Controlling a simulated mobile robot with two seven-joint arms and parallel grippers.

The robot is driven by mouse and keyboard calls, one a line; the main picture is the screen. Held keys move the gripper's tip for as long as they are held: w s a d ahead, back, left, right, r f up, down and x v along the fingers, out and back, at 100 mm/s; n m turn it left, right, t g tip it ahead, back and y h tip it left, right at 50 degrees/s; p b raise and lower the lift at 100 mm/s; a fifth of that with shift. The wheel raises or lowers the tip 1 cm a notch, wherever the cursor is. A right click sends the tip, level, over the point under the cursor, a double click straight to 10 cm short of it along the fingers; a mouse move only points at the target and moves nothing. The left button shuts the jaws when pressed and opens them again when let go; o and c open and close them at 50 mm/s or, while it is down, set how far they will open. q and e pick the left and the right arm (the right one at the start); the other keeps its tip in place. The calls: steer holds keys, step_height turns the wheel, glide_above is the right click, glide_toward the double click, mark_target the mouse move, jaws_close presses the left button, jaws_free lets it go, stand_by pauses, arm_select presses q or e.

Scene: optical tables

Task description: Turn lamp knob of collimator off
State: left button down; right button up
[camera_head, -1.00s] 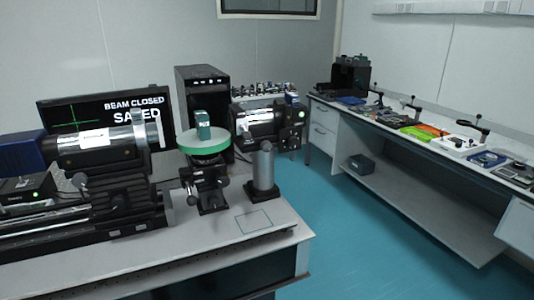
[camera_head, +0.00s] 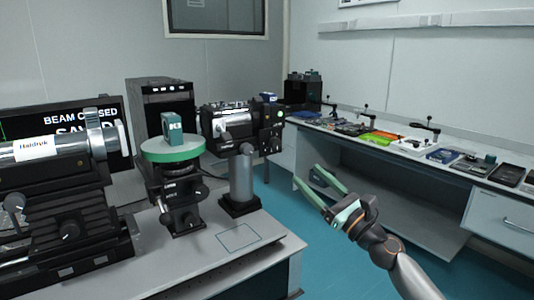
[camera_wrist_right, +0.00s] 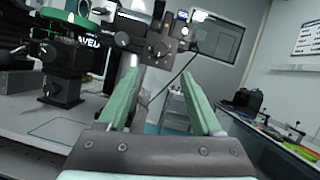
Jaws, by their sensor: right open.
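My right gripper (camera_head: 304,175) is open and empty, in the air past the right edge of the optical table (camera_head: 280,247). Its two green fingers (camera_wrist_right: 160,66) point towards a black instrument with a silver barrel (camera_head: 243,126), which is apart from them. In the right wrist view this black instrument (camera_wrist_right: 150,40) shows several round knobs and a small light on its face. A large silver tube (camera_head: 45,148) with a white label lies on a black mount at the left. I cannot tell which of these is the collimator, or pick out its lamp knob. My left gripper is not in view.
A grey post (camera_head: 241,180) and a stand with a green round plate (camera_head: 173,150) are on the table left of the gripper. A side bench (camera_head: 480,165) with trays runs along the right wall. The blue floor between is clear.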

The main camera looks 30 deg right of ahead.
mark_target(278, 146)
steer(key=p+x, duration=0.1)
steer(key=x, duration=1.1)
steer(key=shift+f, duration=0.1)
steer(key=shift+c, duration=0.2)
jaws_close()
